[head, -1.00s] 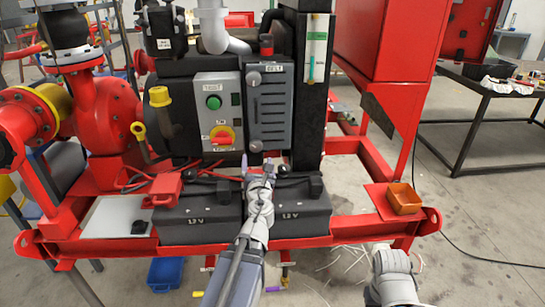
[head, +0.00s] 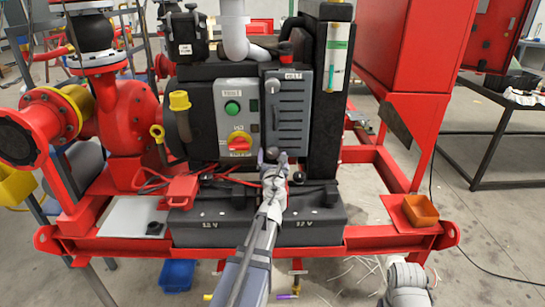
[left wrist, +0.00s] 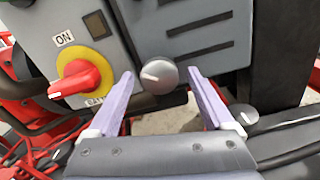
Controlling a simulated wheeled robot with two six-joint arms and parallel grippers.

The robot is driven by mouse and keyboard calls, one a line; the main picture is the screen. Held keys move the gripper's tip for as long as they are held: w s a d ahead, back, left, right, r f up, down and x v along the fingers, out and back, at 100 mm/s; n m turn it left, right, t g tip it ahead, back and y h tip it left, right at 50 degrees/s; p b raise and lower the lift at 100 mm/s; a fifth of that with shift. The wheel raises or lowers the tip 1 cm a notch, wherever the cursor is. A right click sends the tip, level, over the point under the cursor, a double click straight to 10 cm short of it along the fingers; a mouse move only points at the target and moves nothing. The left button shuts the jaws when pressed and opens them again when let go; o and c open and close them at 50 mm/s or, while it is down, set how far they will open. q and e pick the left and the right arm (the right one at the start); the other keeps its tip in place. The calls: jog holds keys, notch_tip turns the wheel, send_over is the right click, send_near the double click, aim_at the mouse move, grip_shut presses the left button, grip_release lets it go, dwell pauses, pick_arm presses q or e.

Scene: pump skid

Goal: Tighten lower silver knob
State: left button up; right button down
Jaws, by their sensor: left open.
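The lower silver knob (left wrist: 159,77) is a round grey knob with a white mark, at the bottom of the slotted dark grey panel (left wrist: 198,30). In the head view the knob (head: 272,153) is partly covered by my gripper. My left gripper (head: 273,160) is open in front of it. In the left wrist view the two pale purple fingers of this gripper (left wrist: 160,82) stand on either side of the knob, with gaps showing. An upper silver knob (head: 271,86) sits at the top of the same panel. My right gripper's fingers are out of view.
Left of the panel is a control box (head: 237,117) with a green button and a red switch (left wrist: 75,80) on yellow. Black batteries (head: 205,222) lie below the panel. A black column (head: 328,100) stands close on the right.

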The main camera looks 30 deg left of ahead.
pick_arm(q)
grip_shut()
dwell(0.6)
